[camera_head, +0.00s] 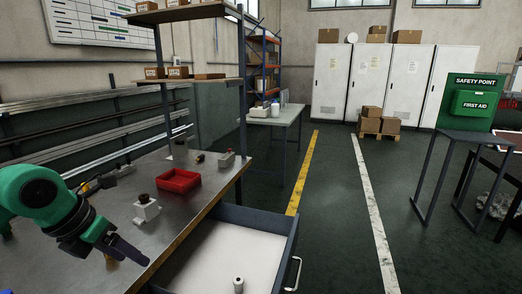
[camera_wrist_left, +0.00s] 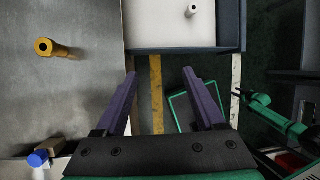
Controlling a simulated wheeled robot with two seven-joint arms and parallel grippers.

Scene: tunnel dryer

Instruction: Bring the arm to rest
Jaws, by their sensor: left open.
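My left arm enters the head view from the left, green and black. Its gripper (camera_head: 122,250) hangs over the front edge of the metal workbench, left of the open drawer. In the left wrist view the two purple fingers of this gripper (camera_wrist_left: 159,88) are spread apart with nothing between them. The open drawer (camera_wrist_left: 185,50) lies beyond the fingertips. A green arm (camera_wrist_left: 275,117), seemingly my right one, shows at the right of that view. Its dark end is too small to read.
The workbench (camera_head: 110,216) carries a red tray (camera_head: 178,181) and a grey block with a dark knob (camera_head: 146,208). A small white cylinder (camera_head: 238,284) stands in the pulled-out drawer (camera_head: 222,251). A yellow piece (camera_wrist_left: 52,48) lies on the bench. Floor right of the drawer is clear.

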